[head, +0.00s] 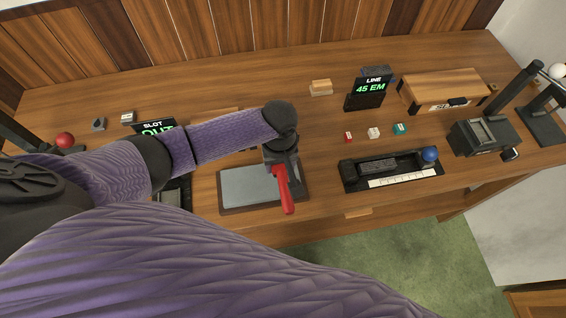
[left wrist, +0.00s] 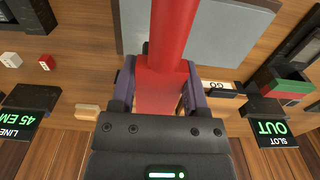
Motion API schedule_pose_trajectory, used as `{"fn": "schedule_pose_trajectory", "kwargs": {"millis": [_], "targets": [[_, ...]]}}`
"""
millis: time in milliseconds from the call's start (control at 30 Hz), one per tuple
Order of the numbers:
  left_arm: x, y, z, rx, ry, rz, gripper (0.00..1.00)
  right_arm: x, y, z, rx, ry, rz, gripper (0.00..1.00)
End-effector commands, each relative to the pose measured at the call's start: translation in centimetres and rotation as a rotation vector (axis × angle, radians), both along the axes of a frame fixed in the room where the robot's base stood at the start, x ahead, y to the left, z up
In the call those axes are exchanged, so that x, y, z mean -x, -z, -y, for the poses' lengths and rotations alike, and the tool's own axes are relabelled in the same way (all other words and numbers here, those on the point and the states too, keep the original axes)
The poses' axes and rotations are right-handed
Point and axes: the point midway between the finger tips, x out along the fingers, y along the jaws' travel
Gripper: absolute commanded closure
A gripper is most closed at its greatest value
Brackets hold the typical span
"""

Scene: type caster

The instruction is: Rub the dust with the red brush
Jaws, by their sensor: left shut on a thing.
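My left gripper (head: 281,164) is shut on the red brush (head: 286,192) above the right part of a grey slab in a wooden frame (head: 245,188). The brush's red handle points toward the table's front edge. In the left wrist view the red brush (left wrist: 173,30) stands between the two fingers (left wrist: 159,88), with the grey slab (left wrist: 225,30) behind it. Whether the brush touches the slab is unclear. I cannot make out any dust; the arm and gripper hide part of the slab. My right gripper is not in view.
Right of the slab lies a black tray with a blue knob (head: 428,154). Behind it are small red, white and teal blocks (head: 374,133), a "LINE 45 EM" display (head: 369,90) and a wooden box (head: 445,88). A "SLOT OUT" display (head: 157,129) stands left, partly hidden by my arm.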

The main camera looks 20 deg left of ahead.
Motion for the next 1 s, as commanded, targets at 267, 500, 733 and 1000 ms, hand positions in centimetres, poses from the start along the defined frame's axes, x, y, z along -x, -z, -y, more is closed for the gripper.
{"fn": "schedule_pose_trajectory", "kwargs": {"millis": [267,500,733,1000], "targets": [[-0.1,-1.9,-0.6,0.001,0.000,0.001,0.96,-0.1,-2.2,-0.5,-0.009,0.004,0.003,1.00],[-0.1,-1.8,-0.7,0.001,0.000,0.001,0.96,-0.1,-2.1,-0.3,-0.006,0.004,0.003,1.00],[-0.1,-1.8,-0.7,0.001,0.000,0.001,0.96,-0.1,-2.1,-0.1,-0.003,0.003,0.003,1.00],[-0.6,-2.1,-0.9,0.001,0.355,0.002,0.96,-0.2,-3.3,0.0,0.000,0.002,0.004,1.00]]}}
